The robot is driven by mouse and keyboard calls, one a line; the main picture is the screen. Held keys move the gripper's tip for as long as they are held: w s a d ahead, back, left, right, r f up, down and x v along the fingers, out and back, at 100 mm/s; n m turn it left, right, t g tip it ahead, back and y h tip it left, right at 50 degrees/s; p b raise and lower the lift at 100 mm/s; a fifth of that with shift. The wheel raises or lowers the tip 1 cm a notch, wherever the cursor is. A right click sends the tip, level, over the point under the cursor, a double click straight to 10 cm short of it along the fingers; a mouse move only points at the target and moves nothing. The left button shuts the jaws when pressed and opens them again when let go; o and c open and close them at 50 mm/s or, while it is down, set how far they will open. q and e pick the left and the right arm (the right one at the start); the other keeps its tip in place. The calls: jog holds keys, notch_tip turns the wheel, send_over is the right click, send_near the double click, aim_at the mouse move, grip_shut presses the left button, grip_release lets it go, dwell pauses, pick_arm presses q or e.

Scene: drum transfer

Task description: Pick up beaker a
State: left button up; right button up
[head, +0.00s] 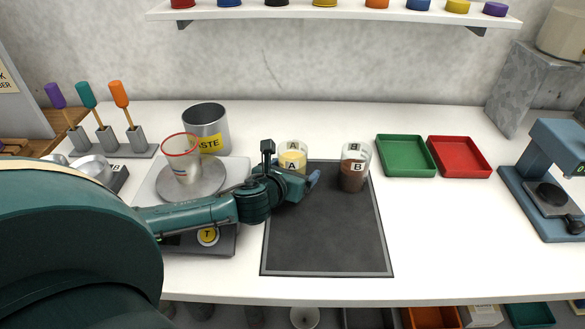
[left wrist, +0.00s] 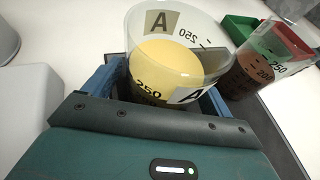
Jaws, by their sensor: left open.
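Beaker A (head: 291,157) is a clear beaker with an A label and yellow contents. It stands at the back left corner of the dark mat (head: 325,240). My left gripper (head: 300,180) is at the beaker's near side and hides its lower part in the head view. In the left wrist view beaker A (left wrist: 170,70) sits between the two blue fingers of my open left gripper (left wrist: 165,85). I cannot tell whether the fingers touch the glass. My right gripper is not in view.
Beaker B (head: 354,170), with brown contents, stands right of beaker A. A scale with a red-rimmed cup (head: 182,160) and a waste bin (head: 206,128) are at left. Green (head: 405,155) and red (head: 459,157) trays lie at right. The mat's front is clear.

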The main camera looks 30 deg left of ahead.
pick_arm(q)
jog(key=shift+w+f, duration=0.15)
jog(key=shift+w, duration=0.05)
jog(key=shift+c, duration=0.6)
jog(key=c, duration=1.1)
jog(key=shift+r, duration=0.2)
jog(key=shift+r+p, duration=0.7)
jog(key=shift+r, duration=4.1)
